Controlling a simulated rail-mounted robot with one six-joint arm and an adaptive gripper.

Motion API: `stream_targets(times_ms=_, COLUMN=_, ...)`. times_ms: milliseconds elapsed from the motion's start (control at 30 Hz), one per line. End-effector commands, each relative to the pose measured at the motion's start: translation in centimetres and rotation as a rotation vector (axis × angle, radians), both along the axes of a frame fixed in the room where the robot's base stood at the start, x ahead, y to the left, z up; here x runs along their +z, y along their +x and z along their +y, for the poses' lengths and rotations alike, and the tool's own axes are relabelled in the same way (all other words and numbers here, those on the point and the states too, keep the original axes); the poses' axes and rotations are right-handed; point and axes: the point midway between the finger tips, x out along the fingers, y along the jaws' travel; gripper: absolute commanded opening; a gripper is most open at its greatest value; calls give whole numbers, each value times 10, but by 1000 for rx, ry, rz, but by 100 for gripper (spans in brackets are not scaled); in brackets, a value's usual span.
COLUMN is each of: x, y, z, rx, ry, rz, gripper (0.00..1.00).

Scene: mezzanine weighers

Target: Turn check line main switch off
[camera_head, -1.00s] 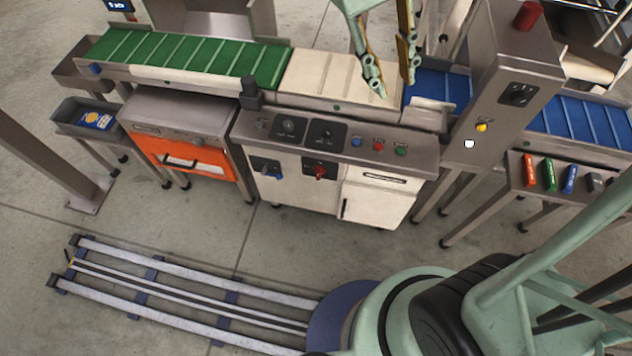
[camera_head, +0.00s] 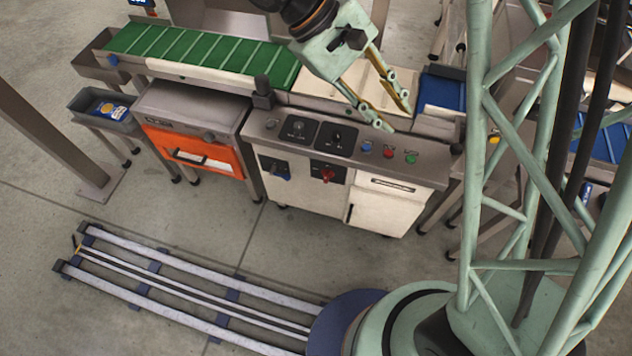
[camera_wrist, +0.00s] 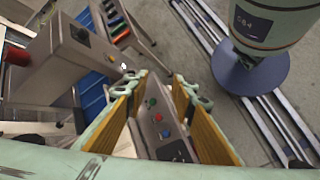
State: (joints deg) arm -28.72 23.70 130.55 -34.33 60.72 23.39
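A steel and white control cabinet (camera_head: 305,200) stands in front of the belts. Its front has a rotary switch with a blue handle (camera_head: 277,172) and one with a red handle (camera_head: 326,175), each on a black plate. I cannot read which one is the check line main switch. Its sloped top has two black dial plates (camera_head: 298,131) and blue, red and green push buttons (camera_head: 388,152). My gripper (camera_head: 396,116) is open and empty, above the back of the cabinet top. In the wrist view the buttons (camera_wrist: 158,117) show between its fingers; the handles are not visible there.
A green belt (camera_head: 195,50) and blue belt (camera_head: 440,95) run behind the cabinet. An orange-fronted unit (camera_head: 200,152) stands to its left. A short black post (camera_head: 263,95) rises at the cabinet's back left corner. The floor in front is clear up to my rail.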

Motion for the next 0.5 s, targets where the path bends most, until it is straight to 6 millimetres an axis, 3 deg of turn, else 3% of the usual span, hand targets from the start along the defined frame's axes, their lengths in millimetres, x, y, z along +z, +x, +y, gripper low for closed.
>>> stream_targets(times_ms=500, x=-52, y=9, z=14, rx=169, ry=-188, rz=104, gripper=24)
